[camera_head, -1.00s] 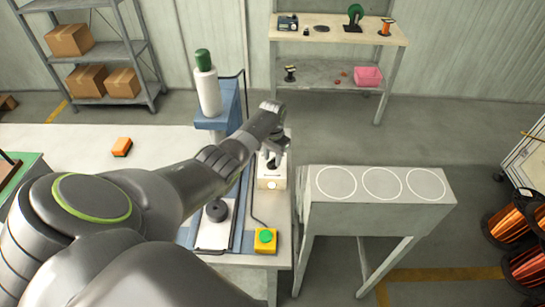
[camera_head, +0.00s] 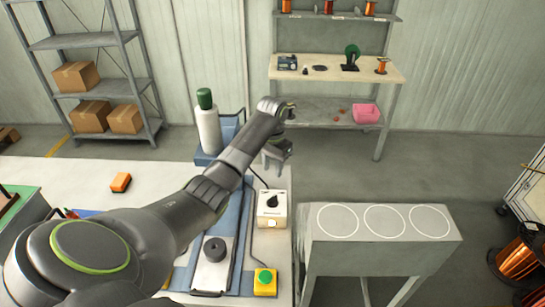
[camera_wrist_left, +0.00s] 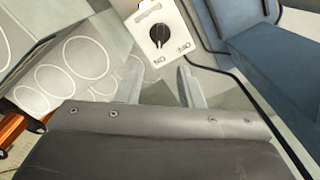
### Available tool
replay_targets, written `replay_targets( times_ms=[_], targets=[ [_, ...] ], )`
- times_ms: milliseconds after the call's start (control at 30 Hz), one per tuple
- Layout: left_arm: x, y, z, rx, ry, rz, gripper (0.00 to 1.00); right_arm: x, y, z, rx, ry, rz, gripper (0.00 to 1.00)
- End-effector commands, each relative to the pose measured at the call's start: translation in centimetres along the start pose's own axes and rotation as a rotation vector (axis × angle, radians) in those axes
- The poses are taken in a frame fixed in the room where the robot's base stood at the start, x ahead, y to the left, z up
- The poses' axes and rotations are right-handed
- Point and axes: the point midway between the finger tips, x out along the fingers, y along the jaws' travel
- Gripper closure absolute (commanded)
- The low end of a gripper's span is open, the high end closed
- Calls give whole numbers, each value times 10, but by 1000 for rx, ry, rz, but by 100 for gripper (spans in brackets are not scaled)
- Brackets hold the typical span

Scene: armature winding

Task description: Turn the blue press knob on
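A cream control box (camera_head: 272,221) with a black rotary knob (camera_head: 269,201) sits at the right edge of the white table, beside the blue press (camera_head: 233,218). My left gripper (camera_head: 277,154) is above and beyond the box, apart from the knob. In the left wrist view its two pale fingers (camera_wrist_left: 161,88) stand apart with nothing between them. My right gripper is out of view.
A green button on a yellow box (camera_head: 265,282) is in front of the control box. A green-capped white cylinder (camera_head: 207,122) stands on the press behind. A grey stand (camera_head: 375,243) with white circles is to the right, across a gap. A dark cable runs near the box.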

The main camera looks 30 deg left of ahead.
Motion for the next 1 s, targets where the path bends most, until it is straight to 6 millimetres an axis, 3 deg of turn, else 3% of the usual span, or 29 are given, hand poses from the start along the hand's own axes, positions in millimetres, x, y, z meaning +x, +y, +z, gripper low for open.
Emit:
replay_targets(
  times_ms=[100, 300, 1000],
  targets=[
    [-21, -1, -1, 0, 4, -3, 66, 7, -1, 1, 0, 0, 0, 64],
    [-42, 0, 0, 0, 2, -1, 66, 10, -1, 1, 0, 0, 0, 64],
    [-45, 0, 0, -1, -1, -1, 66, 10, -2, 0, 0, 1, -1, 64]
  ],
)
